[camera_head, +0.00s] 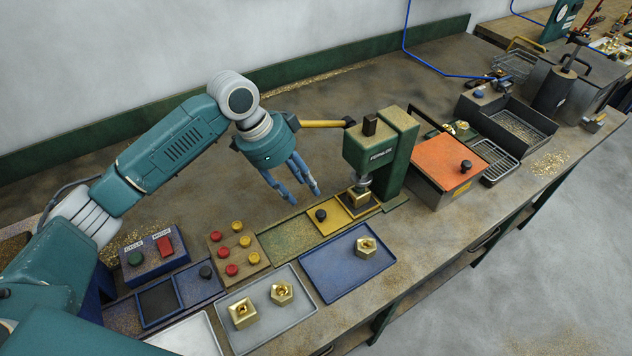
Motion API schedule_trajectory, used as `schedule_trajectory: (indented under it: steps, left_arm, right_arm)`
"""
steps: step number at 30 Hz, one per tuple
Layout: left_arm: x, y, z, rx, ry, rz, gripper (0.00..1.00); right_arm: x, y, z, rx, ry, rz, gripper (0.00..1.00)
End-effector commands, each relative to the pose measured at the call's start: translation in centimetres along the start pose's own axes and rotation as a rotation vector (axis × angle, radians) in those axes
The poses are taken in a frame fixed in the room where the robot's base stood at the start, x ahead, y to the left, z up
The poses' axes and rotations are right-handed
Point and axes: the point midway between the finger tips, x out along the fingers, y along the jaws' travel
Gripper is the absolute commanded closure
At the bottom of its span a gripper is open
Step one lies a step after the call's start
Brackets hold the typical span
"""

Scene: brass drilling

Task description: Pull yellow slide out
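The yellow slide (336,220) lies in a track at the foot of the green drill press (378,150). A black knob (321,215) stands on its left end. Its right end reaches under the drill chuck, where a brass piece (358,197) sits. My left gripper (303,196) hangs above and to the left of the knob, fingers pointing down. Its fingertips are apart, with nothing between them, and it does not appear to touch the slide. My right gripper is not in view.
A blue tray (325,279) holding one brass nut and a grey tray (255,331) holding two lie in front. A board with red and yellow pegs (237,250) and a button box (152,256) stand left. An orange-lidded box (440,162) stands right of the press.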

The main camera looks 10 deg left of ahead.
Motion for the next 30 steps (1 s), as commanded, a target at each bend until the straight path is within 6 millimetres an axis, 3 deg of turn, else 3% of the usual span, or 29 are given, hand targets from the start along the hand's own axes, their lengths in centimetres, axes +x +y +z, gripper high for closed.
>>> schedule_trajectory:
  steps: [5, 9, 12, 16, 21, 25, 30]
  left_arm:
    - [0.9, 0.1, -0.1, -0.001, -0.001, 0.004, 0.6]
    - [3.0, 0.2, 0.0, -0.001, -0.002, 0.005, 0.6]
    - [5.0, 0.2, 0.0, -0.002, -0.003, 0.006, 0.6]
    - [7.4, 0.1, -0.1, -0.001, -0.002, 0.004, 0.6]
    - [9.7, 0.1, -0.1, 0.0, 0.0, 0.002, 0.6]
    - [10.6, 0.1, -0.1, 0.001, 0.0, 0.001, 0.6]
    - [10.9, 0.1, 0.0, 0.001, 0.0, 0.0, 0.6]
  right_arm:
    - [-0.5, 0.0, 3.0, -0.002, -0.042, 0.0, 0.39]
    - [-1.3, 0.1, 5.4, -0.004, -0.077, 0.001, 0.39]
    - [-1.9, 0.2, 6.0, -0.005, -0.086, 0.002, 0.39]
    - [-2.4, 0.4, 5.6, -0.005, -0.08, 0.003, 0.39]
    - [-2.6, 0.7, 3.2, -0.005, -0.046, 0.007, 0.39]
    - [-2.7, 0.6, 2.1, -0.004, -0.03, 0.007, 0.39]
    - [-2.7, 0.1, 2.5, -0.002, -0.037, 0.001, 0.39]
